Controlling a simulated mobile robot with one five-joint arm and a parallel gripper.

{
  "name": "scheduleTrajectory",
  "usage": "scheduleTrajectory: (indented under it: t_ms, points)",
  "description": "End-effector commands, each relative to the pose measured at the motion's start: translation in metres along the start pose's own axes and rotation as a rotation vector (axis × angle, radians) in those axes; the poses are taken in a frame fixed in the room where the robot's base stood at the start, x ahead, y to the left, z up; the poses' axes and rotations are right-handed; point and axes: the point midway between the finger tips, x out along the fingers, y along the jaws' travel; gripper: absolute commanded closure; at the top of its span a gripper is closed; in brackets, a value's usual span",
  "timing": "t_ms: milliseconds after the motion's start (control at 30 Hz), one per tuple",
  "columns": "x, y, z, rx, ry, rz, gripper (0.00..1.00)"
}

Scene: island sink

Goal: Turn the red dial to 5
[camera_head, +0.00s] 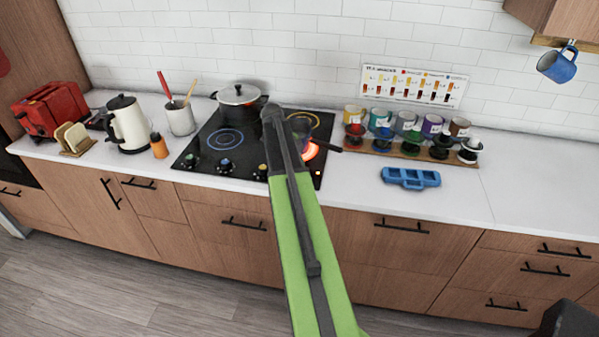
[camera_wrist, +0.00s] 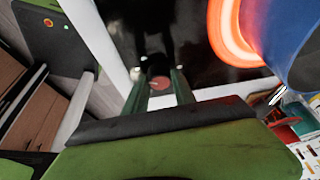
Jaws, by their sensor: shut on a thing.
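The red dial (camera_wrist: 158,84) shows its red face in the wrist view, on the front strip of the black cooktop (camera_head: 245,140). My gripper (camera_wrist: 160,88) has one finger on each side of the dial and is shut on it. Any number or pointer on the dial is too small to read. In the head view my green arm hides the gripper and this dial. Several other dials, such as one with a yellow mark (camera_head: 261,172), line the cooktop's front edge.
A burner (camera_wrist: 229,34) glows orange-red close to my gripper, with a blue round vessel (camera_wrist: 280,35) beside it. A lidded pot (camera_head: 239,95) stands at the back of the cooktop.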

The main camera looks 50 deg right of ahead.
Motion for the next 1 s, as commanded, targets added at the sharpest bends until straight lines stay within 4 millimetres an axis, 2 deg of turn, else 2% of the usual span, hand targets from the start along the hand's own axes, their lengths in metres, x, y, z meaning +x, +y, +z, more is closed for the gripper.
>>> scheduleTrajectory:
  t_ms: [33, 200, 567, 767, 1000]
  points:
    - [0.001, 0.002, -0.004, 0.003, 0.007, 0.008, 0.66]
    - [0.001, 0.002, -0.002, 0.001, 0.004, 0.005, 0.47]
    - [-0.004, 0.001, -0.001, -0.001, 0.001, 0.003, 0.47]
    - [-0.032, 0.0, -0.003, -0.002, 0.001, 0.002, 0.47]
    - [-0.089, 0.0, -0.005, -0.002, 0.001, 0.002, 0.47]
